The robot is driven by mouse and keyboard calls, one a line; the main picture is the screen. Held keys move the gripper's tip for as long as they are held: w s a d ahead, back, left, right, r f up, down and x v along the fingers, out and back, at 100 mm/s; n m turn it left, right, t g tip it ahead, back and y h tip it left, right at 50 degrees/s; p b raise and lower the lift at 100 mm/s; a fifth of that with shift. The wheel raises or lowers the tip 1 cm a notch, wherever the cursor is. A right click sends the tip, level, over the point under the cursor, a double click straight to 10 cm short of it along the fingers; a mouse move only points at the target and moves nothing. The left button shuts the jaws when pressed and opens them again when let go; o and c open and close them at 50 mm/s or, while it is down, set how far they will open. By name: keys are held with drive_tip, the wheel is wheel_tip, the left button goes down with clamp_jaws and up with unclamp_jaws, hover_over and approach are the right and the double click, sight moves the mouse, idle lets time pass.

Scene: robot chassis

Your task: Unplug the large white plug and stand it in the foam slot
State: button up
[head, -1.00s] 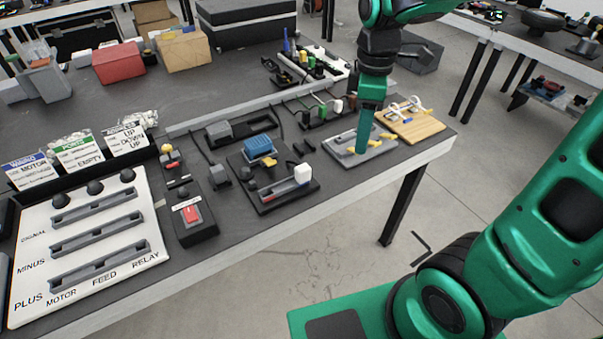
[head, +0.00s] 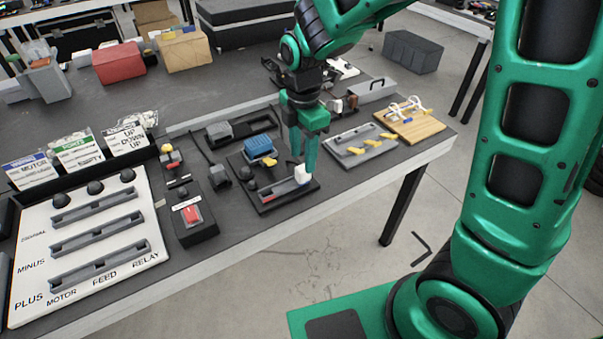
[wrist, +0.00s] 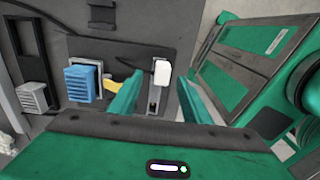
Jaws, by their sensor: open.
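A white block-shaped piece (head: 304,173), which may be the large white plug, stands at the right end of a grey strip on a black board (head: 271,206). It also shows in the wrist view (wrist: 162,73). My gripper (head: 304,162) is open, pointing down at this piece. In the wrist view its green fingers (wrist: 160,77) are apart, with the white piece between them in the picture; contact is not visible. I cannot tell which part is the foam slot.
A blue ribbed block (head: 259,147) and a yellow piece stand close by on the black board. A grey plate with yellow levers (head: 350,146) and a wooden board with white hooks (head: 411,121) lie to the right. A red-switch box (head: 192,214) stands left.

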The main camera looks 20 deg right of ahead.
sight(303, 167)
wheel_tip(303, 167, down, 5)
drive_tip(key=shift+s+r, duration=0.1)
drive_tip(key=shift+s, duration=0.05)
clamp_jaws()
drive_tip(key=shift+r, duration=0.1)
drive_tip(key=shift+r, duration=0.55)
drive_tip(key=r, duration=0.2)
drive_tip(key=a+r, duration=0.1)
drive_tip(key=shift+s+r, duration=0.25)
drive_tip(key=s+a+r, duration=0.6)
drive_tip(key=a, duration=0.2)
drive_tip(key=shift+s+a+r, duration=0.15)
drive_tip(key=shift+s, duration=0.25)
drive_tip(key=w+d+f, duration=0.2)
drive_tip(key=w+d, duration=0.5)
drive_tip(key=w, duration=0.3)
drive_tip(key=w+d+f, duration=0.3)
drive_tip(key=w+d, duration=0.4)
drive_tip(key=w, duration=0.4)
drive_tip(key=shift+w, duration=0.25)
idle(0.4)
